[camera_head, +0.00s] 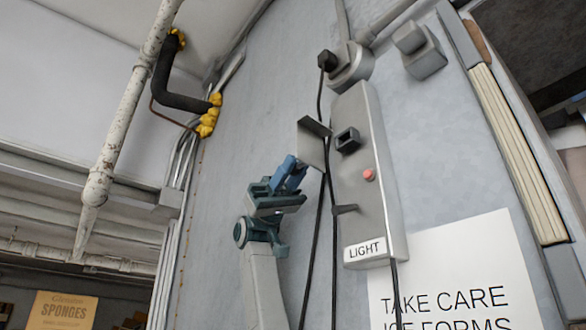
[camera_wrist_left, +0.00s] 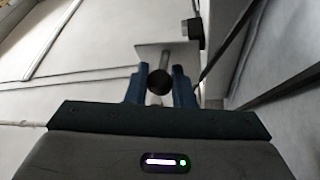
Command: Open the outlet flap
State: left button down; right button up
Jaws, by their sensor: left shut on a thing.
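The outlet flap (camera_head: 313,146) is a thin grey plate standing out to the left of the grey switch box (camera_head: 385,185). The dark square outlet (camera_head: 347,140) on the box is uncovered beside it. In the left wrist view the flap (camera_wrist_left: 148,57) shows as a pale plate beyond the fingers, with a dark round knob (camera_wrist_left: 159,82) in front. My left gripper (camera_head: 291,172) has blue fingers at the flap's lower left. In the wrist view the gripper (camera_wrist_left: 160,90) is closed on the knob between its fingertips. My right gripper is in neither view.
Black cables (camera_head: 319,210) hang just right of the gripper. A paper sign (camera_head: 450,280) is below right. White pipes (camera_head: 125,115) run at left.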

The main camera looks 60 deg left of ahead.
aim_at(303, 134)
pick_arm(q)
jog(key=shift+f, duration=0.1)
jog(key=c, duration=1.3)
grip_release()
jog(key=shift+d, duration=0.1)
jog(key=shift+s+d, duration=0.1)
jog(key=shift+r, duration=0.2)
jog(key=shift+r, duration=0.25)
notch_tip(303, 134, up, 3)
jog(key=shift+s+d+f+b, duration=0.15)
jog(key=shift+f+b, duration=0.05)
jog(key=shift+b, duration=0.15)
jog(key=s+d+b, duration=0.2)
jog(key=s+d, duration=0.1)
jog(key=d, duration=0.1)
jog(key=s+d+r+b, duration=0.1)
jog(key=s+d+b, duration=0.1)
jog(key=s+d, duration=0.1)
jog(key=s+d+b, duration=0.2)
jog(key=s+d, duration=0.1)
jog(key=d, duration=0.2)
jog(key=shift+s+d+r, duration=0.15)
jog(key=shift+s+r, duration=0.15)
